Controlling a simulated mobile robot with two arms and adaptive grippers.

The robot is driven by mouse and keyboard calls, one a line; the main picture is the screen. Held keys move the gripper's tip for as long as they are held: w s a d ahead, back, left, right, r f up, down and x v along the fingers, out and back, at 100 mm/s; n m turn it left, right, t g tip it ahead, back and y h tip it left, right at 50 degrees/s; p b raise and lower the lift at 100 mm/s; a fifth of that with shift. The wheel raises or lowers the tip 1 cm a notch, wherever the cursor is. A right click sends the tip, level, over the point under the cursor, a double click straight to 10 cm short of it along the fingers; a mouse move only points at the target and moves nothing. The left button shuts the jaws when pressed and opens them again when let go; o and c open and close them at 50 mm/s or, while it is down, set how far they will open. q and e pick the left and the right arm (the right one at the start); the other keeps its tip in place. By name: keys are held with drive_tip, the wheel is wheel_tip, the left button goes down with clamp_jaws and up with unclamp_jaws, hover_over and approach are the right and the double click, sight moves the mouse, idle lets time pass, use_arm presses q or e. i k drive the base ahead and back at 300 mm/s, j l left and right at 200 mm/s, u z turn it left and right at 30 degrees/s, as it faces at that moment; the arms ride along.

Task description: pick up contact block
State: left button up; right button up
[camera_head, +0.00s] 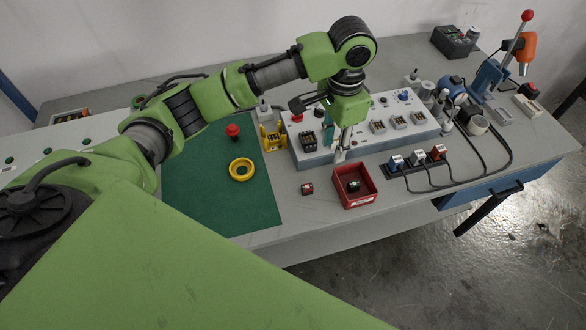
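A small dark block with red and green parts (353,185), which looks like a contact block, lies inside the red bin (368,199). My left gripper (340,155) points down above the back left of the bin, by the front edge of the control box. Its fingers are small in view, so I cannot tell whether they are open. No held object shows. My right gripper is not in view.
The control box (375,147) with switches stands behind the bin. A power strip (418,163) with plugs and cables is to its right. A green mat (212,193) with a yellow ring (241,169) and a red button (233,131) lies left. The tabletop before the bin is clear.

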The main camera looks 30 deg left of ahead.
sight(306, 189)
drive_tip(key=u, duration=0.7)
